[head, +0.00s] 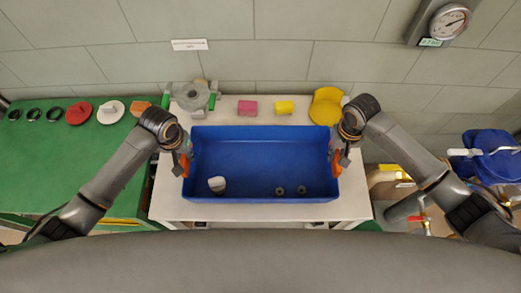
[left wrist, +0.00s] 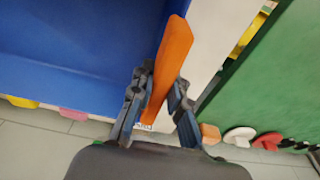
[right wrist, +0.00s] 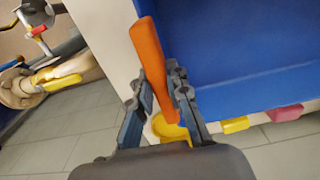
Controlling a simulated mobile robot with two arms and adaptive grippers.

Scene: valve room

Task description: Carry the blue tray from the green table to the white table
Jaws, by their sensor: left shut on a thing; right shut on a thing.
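The blue tray (head: 260,160) is over the white table (head: 260,211) in the head view, level as far as I can tell. I cannot tell whether its bottom touches the tabletop. A white piece (head: 217,184) and two small dark rings (head: 279,191) lie in it. My left gripper (head: 184,164) is shut on the tray's left orange handle, which shows in the left wrist view (left wrist: 170,65). My right gripper (head: 337,162) is shut on the right orange handle, seen in the right wrist view (right wrist: 147,52). The green table (head: 60,165) stands at the left.
Pipes with a red-handled valve (head: 426,222) stand at the right. The tiled wall is close behind.

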